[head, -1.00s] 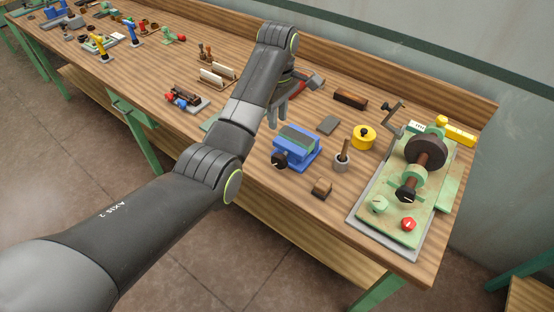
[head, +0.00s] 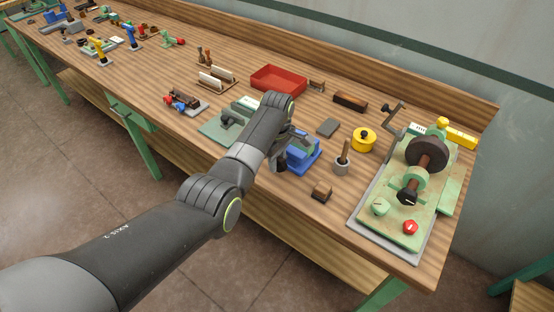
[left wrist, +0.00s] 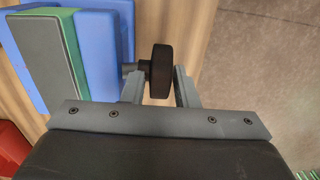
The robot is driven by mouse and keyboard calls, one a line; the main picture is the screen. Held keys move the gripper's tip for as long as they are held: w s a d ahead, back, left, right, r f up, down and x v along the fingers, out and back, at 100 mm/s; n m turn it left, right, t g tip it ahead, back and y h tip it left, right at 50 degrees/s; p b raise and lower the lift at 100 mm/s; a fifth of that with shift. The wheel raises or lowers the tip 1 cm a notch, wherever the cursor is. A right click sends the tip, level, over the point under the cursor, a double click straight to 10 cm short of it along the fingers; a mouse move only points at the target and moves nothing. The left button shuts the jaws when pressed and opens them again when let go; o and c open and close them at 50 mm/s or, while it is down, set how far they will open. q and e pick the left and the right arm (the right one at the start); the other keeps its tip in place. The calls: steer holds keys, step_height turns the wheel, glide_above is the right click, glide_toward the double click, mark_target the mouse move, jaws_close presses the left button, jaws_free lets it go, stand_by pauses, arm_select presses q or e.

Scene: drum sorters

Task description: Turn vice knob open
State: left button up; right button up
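The blue vice (head: 306,158) stands on the bench near its front edge, partly hidden behind my left gripper. Its black round knob (head: 280,166) points toward the front of the bench. In the left wrist view the knob (left wrist: 161,71) lies between the two fingers of my left gripper (left wrist: 160,88), on a short grey shaft from the blue vice body (left wrist: 100,50). The fingers are apart, one on each side of the knob, with narrow gaps showing. In the head view the fingertips are mostly hidden. My right gripper is in neither view.
A red tray (head: 279,80) lies behind my left arm. A grey cup with a brown handle (head: 342,160), a small wooden block (head: 321,191) and a yellow round container (head: 363,139) stand right of the vice. A green machine (head: 412,200) fills the bench's right end.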

arm_select(q)
jaws_close()
